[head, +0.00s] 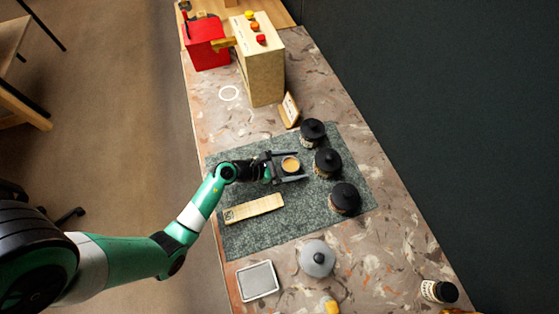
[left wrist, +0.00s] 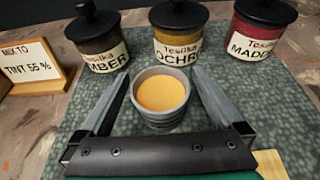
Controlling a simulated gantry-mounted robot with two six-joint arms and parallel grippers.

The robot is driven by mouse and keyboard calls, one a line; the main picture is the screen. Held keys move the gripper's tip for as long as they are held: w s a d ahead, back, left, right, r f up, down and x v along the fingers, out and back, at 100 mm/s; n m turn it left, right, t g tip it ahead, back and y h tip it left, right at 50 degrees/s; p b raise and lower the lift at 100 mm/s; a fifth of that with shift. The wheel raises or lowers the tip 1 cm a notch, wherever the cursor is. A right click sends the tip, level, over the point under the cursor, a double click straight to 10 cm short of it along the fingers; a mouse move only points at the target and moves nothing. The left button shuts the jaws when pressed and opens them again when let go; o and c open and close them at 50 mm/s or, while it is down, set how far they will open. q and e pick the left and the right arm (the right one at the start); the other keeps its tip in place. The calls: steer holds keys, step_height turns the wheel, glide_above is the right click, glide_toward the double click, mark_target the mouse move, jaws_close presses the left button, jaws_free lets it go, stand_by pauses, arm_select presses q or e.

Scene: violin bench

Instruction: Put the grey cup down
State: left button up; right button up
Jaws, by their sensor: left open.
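The grey cup (head: 290,165) holds an orange-yellow content and stands on the dark green mat (head: 240,237). It also shows in the left wrist view (left wrist: 160,117). My left gripper (head: 299,165) is open, with one finger on each side of the cup. In the left wrist view the fingers (left wrist: 158,82) show small gaps to the cup's walls. The cup is upright and its lower front is partly near the gripper's palm. My right gripper is not in these views.
Lidded jars labelled Umber (left wrist: 98,45), Ochre (left wrist: 178,42) and Madder (left wrist: 258,35) stand just beyond the cup. A wooden strip (head: 253,208), a grey domed item (head: 317,259), a tray (head: 257,281) and a sign (head: 289,110) are around it.

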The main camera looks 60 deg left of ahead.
arm_select(q)
steer(key=p+v, duration=0.2)
steer(key=v, duration=0.7)
steer(key=shift+s+a+r+p, duration=0.1)
steer(key=shift+s+r+p, duration=0.05)
steer(key=shift+s+p, duration=0.15)
steer(key=shift+s+r, duration=0.1)
steer(key=shift+s, duration=0.3)
